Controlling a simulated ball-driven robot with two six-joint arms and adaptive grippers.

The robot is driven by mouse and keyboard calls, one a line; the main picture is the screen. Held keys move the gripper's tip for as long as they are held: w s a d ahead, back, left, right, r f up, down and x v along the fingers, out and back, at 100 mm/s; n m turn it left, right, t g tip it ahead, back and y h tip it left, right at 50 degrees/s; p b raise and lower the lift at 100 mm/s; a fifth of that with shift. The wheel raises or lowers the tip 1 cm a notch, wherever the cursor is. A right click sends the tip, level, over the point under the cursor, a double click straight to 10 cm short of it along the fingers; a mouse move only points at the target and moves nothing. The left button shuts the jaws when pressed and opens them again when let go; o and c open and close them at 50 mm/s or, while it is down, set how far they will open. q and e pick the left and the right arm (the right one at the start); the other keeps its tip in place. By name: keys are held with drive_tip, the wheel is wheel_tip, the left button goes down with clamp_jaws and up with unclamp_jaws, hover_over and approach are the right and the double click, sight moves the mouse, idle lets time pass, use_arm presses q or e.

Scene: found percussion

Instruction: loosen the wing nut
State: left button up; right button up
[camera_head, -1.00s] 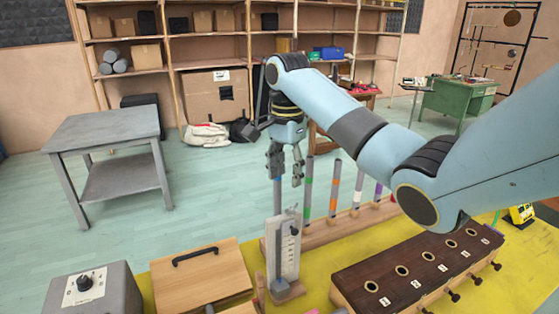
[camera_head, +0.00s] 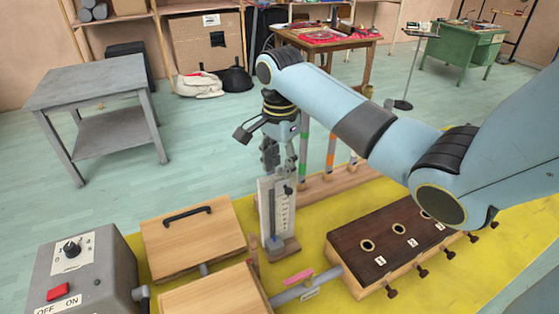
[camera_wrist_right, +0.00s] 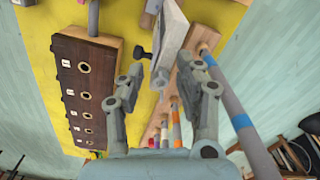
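A white upright scale plate (camera_head: 282,215) with a slot and markings stands on a wooden base (camera_head: 285,249) on the yellow mat. A small dark knob, which looks like the wing nut (camera_head: 288,190), sits on its front face near the top. The wing nut also shows in the right wrist view (camera_wrist_right: 142,53), sticking out from the plate's side. My right gripper (camera_head: 280,168) is open and points down at the plate's top edge. In the right wrist view its fingers (camera_wrist_right: 160,75) are apart with nothing held between them. My left gripper is not in view.
A row of colour-banded tubes (camera_head: 331,150) stands close behind the plate. A dark wooden block with round holes (camera_head: 367,245) lies to the right. Wooden boxes (camera_head: 190,240) and a grey switch box (camera_head: 90,275) are at the left. Pink-topped hardware (camera_head: 299,277) lies in front.

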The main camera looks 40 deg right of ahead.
drive_tip(key=c, duration=0.4)
clamp_jaws()
drive_tip(key=n, duration=0.3)
drive_tip(key=shift+s+f+n, duration=0.1)
drive_tip(key=shift+s+n, duration=0.2)
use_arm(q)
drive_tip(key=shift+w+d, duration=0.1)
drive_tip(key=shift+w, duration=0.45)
use_arm(e)
drive_tip(key=shift+n, duration=0.3)
drive_tip(key=shift+s, duration=0.1)
drive_tip(key=n, duration=0.4)
drive_tip(key=shift+s+d+f, duration=0.1)
drive_tip(key=shift+s+d, duration=0.1)
drive_tip(key=shift+s, duration=0.1)
drive_tip(key=n, duration=0.4)
drive_tip(key=shift+s+d, duration=0.2)
drive_tip(key=shift+s, duration=0.1)
